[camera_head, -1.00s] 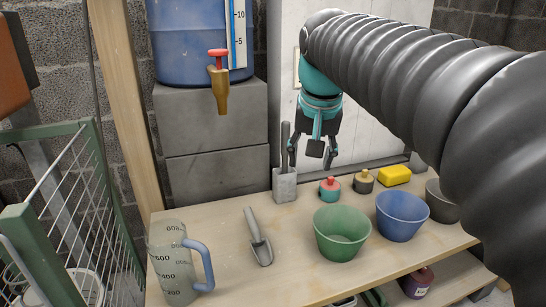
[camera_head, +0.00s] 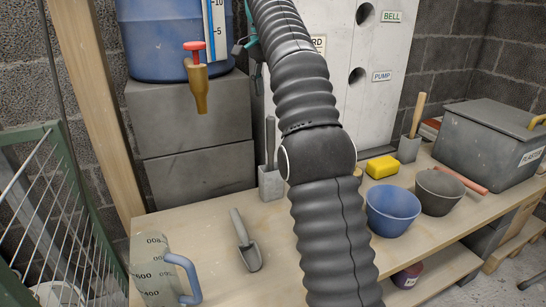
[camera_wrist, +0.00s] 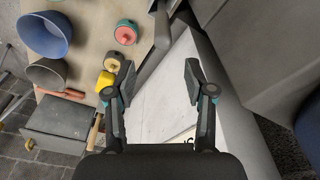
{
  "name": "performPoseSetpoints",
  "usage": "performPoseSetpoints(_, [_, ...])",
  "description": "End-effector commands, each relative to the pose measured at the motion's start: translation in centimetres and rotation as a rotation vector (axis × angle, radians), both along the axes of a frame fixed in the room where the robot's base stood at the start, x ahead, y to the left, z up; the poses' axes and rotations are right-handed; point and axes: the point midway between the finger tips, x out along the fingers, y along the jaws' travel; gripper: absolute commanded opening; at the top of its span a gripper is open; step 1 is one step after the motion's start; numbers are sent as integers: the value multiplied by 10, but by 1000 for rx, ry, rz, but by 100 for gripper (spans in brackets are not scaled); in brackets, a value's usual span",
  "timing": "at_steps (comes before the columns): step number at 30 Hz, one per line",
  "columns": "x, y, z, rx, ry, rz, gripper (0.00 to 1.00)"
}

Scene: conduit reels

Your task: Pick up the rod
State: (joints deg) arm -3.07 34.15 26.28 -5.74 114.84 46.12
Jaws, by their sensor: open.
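My gripper (camera_wrist: 158,82) is open and empty in the wrist view, with the white panel (camera_wrist: 165,95) behind the gap between its fingers. In the head view my arm hides most of it. Several rod-like things show, and I cannot tell which is the task's rod. A dark grey rod (camera_head: 270,142) stands in a small grey holder (camera_head: 271,186) left of my arm. A wooden rod (camera_head: 417,112) stands in another grey holder (camera_head: 408,151). A reddish rod (camera_head: 462,179) lies by the grey crate. My gripper is apart from all of these.
The bench holds a measuring jug (camera_head: 152,272), a scoop (camera_head: 246,243), a blue bowl (camera_head: 393,207), a grey bowl (camera_head: 440,190), a yellow block (camera_head: 382,167) and a lidded grey crate (camera_head: 490,150). A blue tank (camera_head: 165,45) stands on grey blocks (camera_head: 195,135).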

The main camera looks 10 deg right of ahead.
Motion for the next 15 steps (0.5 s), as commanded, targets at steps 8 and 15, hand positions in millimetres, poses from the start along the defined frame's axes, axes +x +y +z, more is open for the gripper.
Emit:
performPoseSetpoints(8, [2,12,-12,0,3,14,54])
performPoseSetpoints(15, [3,11,-33,0,3,15,54])
